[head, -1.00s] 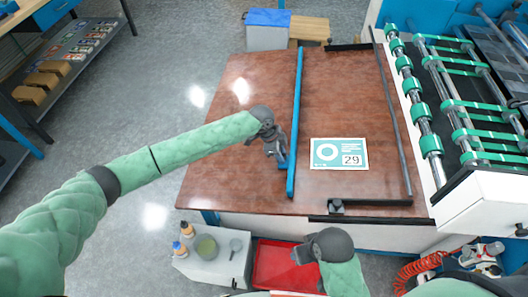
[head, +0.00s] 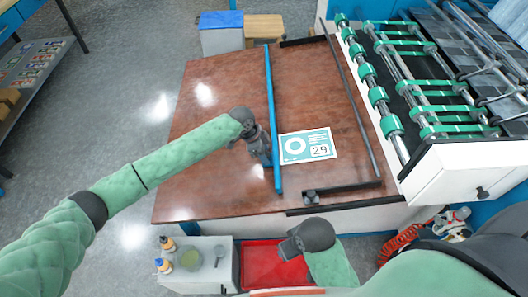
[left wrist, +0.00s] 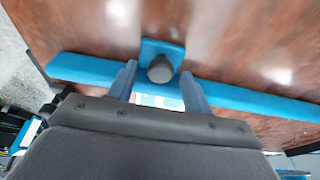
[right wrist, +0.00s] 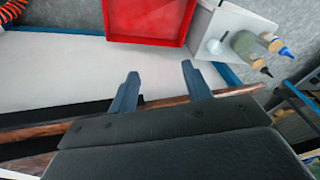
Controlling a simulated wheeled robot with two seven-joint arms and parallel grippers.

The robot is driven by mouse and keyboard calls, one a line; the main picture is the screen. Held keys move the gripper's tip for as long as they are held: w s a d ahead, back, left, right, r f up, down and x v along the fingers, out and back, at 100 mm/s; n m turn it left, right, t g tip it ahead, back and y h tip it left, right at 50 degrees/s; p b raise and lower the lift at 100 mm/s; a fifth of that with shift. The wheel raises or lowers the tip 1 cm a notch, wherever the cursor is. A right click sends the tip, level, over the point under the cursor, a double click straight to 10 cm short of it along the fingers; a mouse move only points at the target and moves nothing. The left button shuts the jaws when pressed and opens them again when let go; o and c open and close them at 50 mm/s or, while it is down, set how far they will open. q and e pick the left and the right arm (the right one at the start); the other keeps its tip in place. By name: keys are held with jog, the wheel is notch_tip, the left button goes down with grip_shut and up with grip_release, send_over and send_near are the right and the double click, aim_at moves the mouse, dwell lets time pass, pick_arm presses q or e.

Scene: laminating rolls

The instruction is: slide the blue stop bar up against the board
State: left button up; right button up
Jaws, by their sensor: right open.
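The blue stop bar (head: 272,110) lies lengthwise on the brown table (head: 215,110). The teal and white board (head: 306,146), marked 29, lies flat just right of the bar. Their edges look touching or nearly so. My left gripper (head: 262,157) is at the near part of the bar, on its left side. In the left wrist view its fingers (left wrist: 158,78) stand open on either side of the dark knob (left wrist: 160,69) on the bar's blue tab, with small gaps. My right gripper (right wrist: 155,80) is open and empty, off the table's near edge.
A black rail frame (head: 350,95) bounds the table's right side, with green-banded rollers (head: 370,85) beyond. A red tray (head: 270,265) and a white cabinet top with bottles (head: 205,262) are in front. The table left of the bar is clear.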

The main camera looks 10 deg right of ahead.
jog(key=shift+a, duration=0.1)
pick_arm(q)
jog(key=shift+w+a+r, duration=0.1)
jog(key=shift+a+r, duration=0.1)
jog(key=shift+r, duration=0.15)
jog(key=b+v, duration=0.1)
jog(key=v, duration=0.6)
pick_arm(e)
jog(key=shift+w+a+f+t+y, duration=0.15)
jog(key=shift+w+a+f, duration=0.05)
jog(key=shift+a+f, duration=0.3)
jog(key=shift+w+a+f+t+y, duration=0.2)
jog(key=shift+a+f, duration=0.2)
jog(key=shift+f, duration=0.2)
jog(key=shift+a+r, duration=0.1)
